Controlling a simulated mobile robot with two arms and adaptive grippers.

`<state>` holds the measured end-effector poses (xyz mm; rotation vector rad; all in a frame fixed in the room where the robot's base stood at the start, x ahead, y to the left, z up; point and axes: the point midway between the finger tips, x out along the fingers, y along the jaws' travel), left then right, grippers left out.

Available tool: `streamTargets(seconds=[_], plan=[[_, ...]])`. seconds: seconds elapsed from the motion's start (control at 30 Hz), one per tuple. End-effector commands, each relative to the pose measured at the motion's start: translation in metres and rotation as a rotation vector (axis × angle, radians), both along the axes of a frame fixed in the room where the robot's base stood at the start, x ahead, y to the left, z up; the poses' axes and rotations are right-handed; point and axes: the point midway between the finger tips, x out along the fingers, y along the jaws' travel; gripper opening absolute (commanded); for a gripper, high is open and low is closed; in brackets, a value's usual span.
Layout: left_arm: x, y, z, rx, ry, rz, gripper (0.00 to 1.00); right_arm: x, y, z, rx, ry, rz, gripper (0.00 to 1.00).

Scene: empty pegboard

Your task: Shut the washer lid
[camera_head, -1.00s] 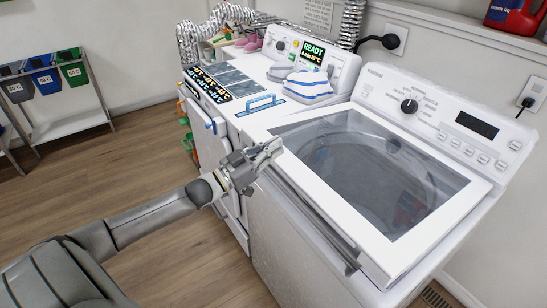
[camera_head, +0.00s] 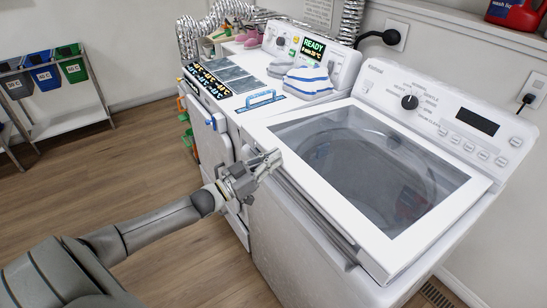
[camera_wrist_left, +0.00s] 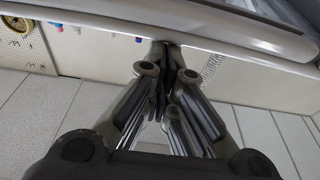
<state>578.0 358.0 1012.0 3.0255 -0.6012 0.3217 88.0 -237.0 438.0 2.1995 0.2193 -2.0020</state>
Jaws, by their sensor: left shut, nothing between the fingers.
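The washer lid (camera_head: 330,199) is a white frame around a large glass window, lying down over the tub of the white top-load washer (camera_head: 300,245). A dark line runs along its front edge; I cannot tell if it sits fully flush. My left gripper (camera_head: 270,161) is shut and empty at the lid's front left corner, by the rim. In the left wrist view the closed fingertips (camera_wrist_left: 167,58) are close to a long white edge; contact is unclear. My right gripper is out of view.
The washer's control panel (camera_head: 450,110) with knob and display stands behind the lid. A second white machine (camera_head: 215,140) with a blue handle and folded striped cloth (camera_head: 308,82) stands to the left. A rack with bins (camera_head: 45,75) is far left. The wooden floor in front is clear.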

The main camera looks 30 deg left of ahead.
Motion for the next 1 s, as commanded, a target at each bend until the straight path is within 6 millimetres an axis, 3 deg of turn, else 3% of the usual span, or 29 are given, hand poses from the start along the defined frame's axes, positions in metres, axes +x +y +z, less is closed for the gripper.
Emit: streamTargets(seconds=[0.03, 0.2, 0.33, 0.77, 1.0], plan=[[-0.001, 0.0, -0.016, 0.0, 0.005, 0.001, 0.0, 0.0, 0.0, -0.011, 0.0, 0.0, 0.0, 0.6], [-0.004, 0.002, -0.046, 0.0, 0.005, 0.001, 0.0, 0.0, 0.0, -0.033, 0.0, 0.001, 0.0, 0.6], [-0.006, 0.002, -0.058, 0.0, 0.003, 0.0, 0.0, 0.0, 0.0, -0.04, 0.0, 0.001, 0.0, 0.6], [-0.006, 0.002, -0.053, -0.001, 0.001, 0.0, 0.0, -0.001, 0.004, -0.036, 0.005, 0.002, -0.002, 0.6], [0.001, -0.001, -0.024, -0.001, 0.0, 0.0, 0.0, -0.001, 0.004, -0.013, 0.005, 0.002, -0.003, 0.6]])
